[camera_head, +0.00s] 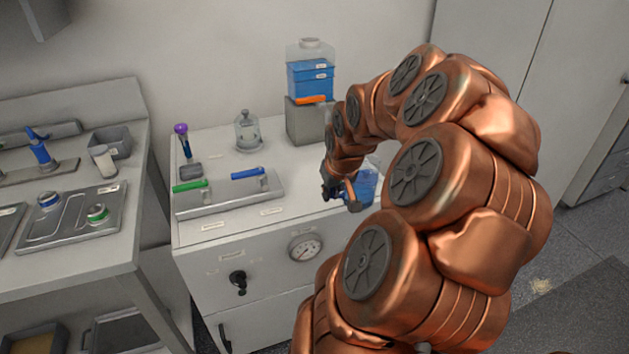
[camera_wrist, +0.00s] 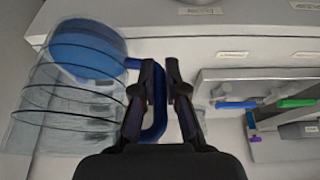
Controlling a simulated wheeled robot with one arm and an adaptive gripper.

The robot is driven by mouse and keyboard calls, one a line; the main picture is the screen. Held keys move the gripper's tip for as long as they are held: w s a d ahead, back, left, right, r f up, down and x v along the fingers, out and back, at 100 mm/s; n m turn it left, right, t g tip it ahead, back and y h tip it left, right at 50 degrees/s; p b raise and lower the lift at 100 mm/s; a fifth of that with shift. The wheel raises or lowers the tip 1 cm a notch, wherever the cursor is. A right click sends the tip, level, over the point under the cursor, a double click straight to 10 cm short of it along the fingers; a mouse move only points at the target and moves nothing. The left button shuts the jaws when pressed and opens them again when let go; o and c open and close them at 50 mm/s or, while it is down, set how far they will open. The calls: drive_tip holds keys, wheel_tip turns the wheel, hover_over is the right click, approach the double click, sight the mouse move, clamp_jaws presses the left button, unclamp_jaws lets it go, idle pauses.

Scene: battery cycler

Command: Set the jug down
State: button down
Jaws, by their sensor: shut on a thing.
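The jug (camera_head: 367,184) is clear with blue in it, at the right end of the white cabinet top, partly hidden behind my arm. My gripper (camera_head: 340,193) is beside it, on its left. In the wrist view the jug (camera_wrist: 75,85) fills the left side, a clear ribbed body with a round blue part. My gripper (camera_wrist: 159,78) is shut on its blue handle (camera_wrist: 160,110), which passes between the fingers. I cannot tell whether the jug's base touches the cabinet top.
The white cabinet top (camera_head: 222,230) also bears a tray with green (camera_head: 190,186) and blue (camera_head: 248,173) handles, a glass bell jar (camera_head: 247,132) and a grey block (camera_head: 305,122) under a blue-filled container (camera_head: 310,78). A side bench (camera_head: 125,165) stands left. Clear top lies between tray and block.

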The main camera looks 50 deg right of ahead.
drive_tip(key=w+d+p, duration=0.1)
drive_tip(key=w, duration=0.3)
drive_tip(key=w+d+p, duration=0.1)
drive_tip(key=w, duration=0.3)
drive_tip(key=w+d+f+p, duration=0.1)
drive_tip(key=w+d, duration=0.1)
drive_tip(key=w, duration=0.3)
drive_tip(key=shift+f, duration=0.1)
drive_tip(key=shift+f+p, duration=0.6)
drive_tip(key=shift+f, duration=1.2)
drive_tip(key=shift+f, duration=0.2)
drive_tip(key=c, duration=1.2)
unclamp_jaws()
drive_tip(key=shift+r, duration=0.35)
drive_tip(key=b+v, duration=0.2)
drive_tip(key=v, duration=1)
drive_tip(key=shift+b, duration=0.4)
